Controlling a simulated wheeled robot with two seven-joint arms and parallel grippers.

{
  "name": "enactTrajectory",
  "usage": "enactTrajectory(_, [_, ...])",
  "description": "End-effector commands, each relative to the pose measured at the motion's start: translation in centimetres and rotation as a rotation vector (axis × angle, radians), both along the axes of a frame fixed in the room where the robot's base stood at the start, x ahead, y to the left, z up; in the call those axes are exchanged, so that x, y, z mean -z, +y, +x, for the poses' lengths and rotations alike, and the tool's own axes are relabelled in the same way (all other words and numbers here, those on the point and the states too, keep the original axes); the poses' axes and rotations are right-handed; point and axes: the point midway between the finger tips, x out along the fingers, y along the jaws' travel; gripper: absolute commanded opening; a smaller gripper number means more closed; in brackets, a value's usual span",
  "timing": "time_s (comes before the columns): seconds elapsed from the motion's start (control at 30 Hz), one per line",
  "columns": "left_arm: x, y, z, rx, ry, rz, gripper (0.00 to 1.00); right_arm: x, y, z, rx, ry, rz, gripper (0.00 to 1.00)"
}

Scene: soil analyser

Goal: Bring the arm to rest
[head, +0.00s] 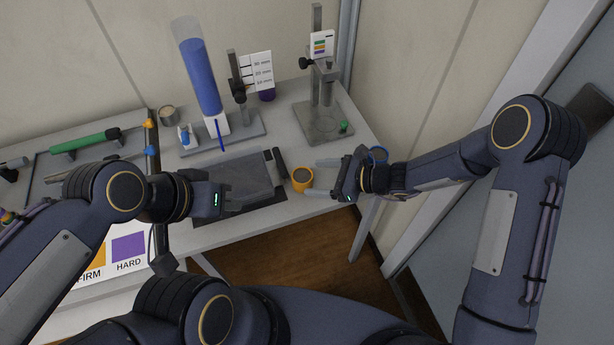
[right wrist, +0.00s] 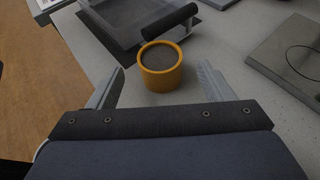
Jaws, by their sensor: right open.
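My right gripper (head: 322,178) is open and empty at the front right of the table (head: 352,142). Its two fingers point left, towards an orange cup (head: 301,186) filled with dark soil. In the right wrist view the cup (right wrist: 160,68) stands upright on the table beyond the fingertips, apart from them. My left gripper (head: 224,199) is at the table's front edge, over the left side of a grey tray (head: 255,172). Its fingers are too unclear to tell whether they are open or shut.
A metal stand (head: 323,105) with a flat base is at the back right. A blue column (head: 200,80) and a gauge stand (head: 240,90) are behind the tray. A green-handled tool (head: 84,140) lies at left. A wall and door close off the right.

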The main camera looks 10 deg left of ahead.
Motion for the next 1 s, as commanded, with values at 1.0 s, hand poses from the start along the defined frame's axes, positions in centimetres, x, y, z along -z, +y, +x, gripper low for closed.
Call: enactTrajectory(1.0, [0.2,0.0,0.0,0.000,0.000,0.000,0.00,-17.1,-14.2,-7.3,-0.364,-0.720,-0.240,0.74])
